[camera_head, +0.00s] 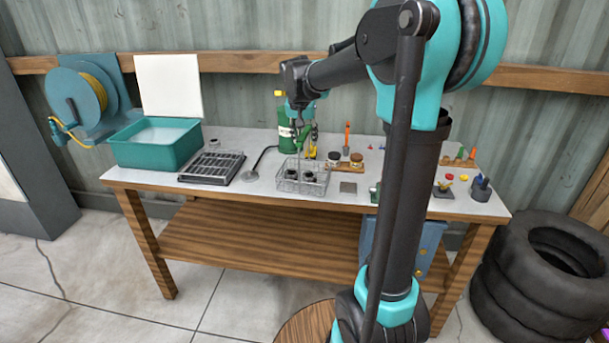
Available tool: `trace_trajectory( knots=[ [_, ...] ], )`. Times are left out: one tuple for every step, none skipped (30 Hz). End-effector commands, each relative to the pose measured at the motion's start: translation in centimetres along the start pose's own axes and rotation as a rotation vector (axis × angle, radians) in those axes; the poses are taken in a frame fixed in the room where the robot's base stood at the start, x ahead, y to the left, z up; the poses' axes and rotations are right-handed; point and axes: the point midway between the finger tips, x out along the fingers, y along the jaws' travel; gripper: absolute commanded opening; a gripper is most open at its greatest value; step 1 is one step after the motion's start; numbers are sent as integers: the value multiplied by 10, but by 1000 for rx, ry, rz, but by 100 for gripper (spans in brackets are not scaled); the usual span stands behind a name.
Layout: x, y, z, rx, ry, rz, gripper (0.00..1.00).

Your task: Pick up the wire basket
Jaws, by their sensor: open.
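The wire basket (302,180) is a small grey mesh box standing on the workbench, near its front edge at the middle. Dark round pieces sit inside it. My gripper (300,150) points down over the back of the basket. Its fingers are small here and overlap the basket's upright wire or handle, so I cannot tell whether they touch it. The basket appears to rest on the bench.
A teal tub (155,146) and a dark grate tray (212,168) stand to the left. A green canister (287,138) is behind. Stacked tires (545,275) stand on the floor at right.

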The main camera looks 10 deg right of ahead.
Motion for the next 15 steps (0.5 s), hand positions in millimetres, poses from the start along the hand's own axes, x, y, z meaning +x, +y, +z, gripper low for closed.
trace_trajectory(
  knots=[
    [0,0,0,0,0,0,41],
    [0,0,0,0,0,0,41],
    [0,0,0,0,0,0,41],
    [0,0,0,0,0,0,41],
    [1,0,0,0,0,0,41],
    [1,0,1,0,0,0,41],
    [2,0,1,0,0,0,41],
    [2,0,1,0,0,0,41],
    [2,0,1,0,0,0,41],
    [3,0,1,0,0,0,41],
    [3,0,1,0,0,0,41],
    [4,0,2,0,0,0,41],
    [4,0,2,0,0,0,41],
    [4,0,2,0,0,0,41],
    [4,0,2,0,0,0,41]
  ],
)
